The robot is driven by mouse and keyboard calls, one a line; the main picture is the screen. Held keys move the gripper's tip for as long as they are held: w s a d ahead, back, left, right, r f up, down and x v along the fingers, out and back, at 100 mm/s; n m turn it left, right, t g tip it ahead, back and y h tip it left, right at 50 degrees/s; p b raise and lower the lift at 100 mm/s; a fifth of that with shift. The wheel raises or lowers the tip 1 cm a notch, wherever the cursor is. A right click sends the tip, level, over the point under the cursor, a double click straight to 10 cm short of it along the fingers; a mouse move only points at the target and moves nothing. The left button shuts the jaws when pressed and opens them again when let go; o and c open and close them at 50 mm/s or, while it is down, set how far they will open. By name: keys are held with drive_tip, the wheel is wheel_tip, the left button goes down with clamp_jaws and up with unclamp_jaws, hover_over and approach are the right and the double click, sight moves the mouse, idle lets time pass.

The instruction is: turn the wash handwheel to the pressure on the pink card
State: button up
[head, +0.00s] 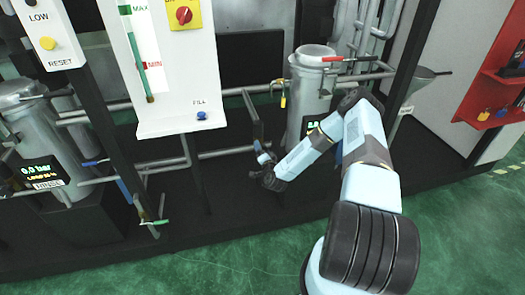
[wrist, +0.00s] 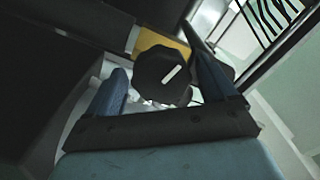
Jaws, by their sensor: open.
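My gripper (head: 264,160) is in front of the pipework, left of the right-hand tank, in the head view. In the wrist view my gripper (wrist: 155,52) is open, with a finger on each side of a dark, many-sided knob (wrist: 162,75) with a white line on its face. Whether the fingers touch the knob, and whether it is the wash handwheel, I cannot tell. In the head view the right tank's display (head: 313,126) is partly covered by my arm and unreadable. I see no pink card in either view.
The left tank's display (head: 43,172) reads 0,0 bar, with a RINSE label below it. A white level panel (head: 170,75) with a red switch hangs between the tanks. Dark frame posts and pipes surround my gripper. Open green floor (head: 220,255) lies in front.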

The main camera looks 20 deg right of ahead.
drive_tip(key=s, duration=1.3)
drive_tip(key=shift+s, duration=0.15)
drive_tip(key=shift+f, duration=0.1)
